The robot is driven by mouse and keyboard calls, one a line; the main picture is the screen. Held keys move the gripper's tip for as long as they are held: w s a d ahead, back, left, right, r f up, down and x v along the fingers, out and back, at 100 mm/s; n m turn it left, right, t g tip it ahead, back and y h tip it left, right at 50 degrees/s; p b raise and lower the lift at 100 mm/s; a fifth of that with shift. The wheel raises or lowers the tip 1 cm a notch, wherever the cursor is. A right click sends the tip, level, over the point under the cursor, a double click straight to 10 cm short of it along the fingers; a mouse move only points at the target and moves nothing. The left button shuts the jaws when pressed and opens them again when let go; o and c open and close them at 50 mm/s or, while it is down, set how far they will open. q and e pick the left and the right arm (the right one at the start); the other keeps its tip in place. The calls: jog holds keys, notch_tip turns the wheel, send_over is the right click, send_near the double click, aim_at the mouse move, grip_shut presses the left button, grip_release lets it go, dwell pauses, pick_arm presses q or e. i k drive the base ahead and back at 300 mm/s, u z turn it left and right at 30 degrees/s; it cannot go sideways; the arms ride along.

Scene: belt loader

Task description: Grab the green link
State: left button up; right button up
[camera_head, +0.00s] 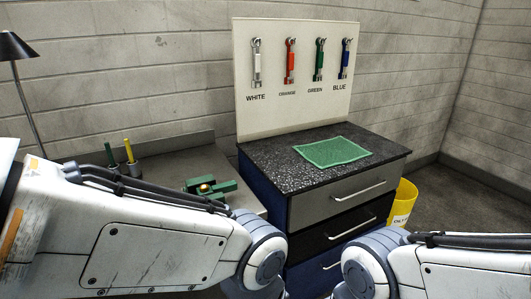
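The green link (319,60) hangs on a white board (298,112) above the label GREEN. An orange link (290,61) hangs to its left and a blue link (345,59) to its right. A white link (257,63) hangs at the far left of the row. My two arms show in the lower left and lower right of the head view, well below the board. Neither gripper is in view.
A cabinet with a dark speckled top (275,160) stands below the board. A green mat (333,152) lies on it. A yellow bin (402,203) stands to its right. A lower bench (165,170) at the left bears a green vise-like object (208,188).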

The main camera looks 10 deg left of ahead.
aim_at(230, 186)
jog(key=z, duration=0.45)
jog(key=k, duration=0.5)
jog(key=z, duration=0.25)
jog(key=i, duration=0.6)
jog(key=u, duration=1.4)
jog(key=i, duration=0.85)
jog(key=u, duration=1)
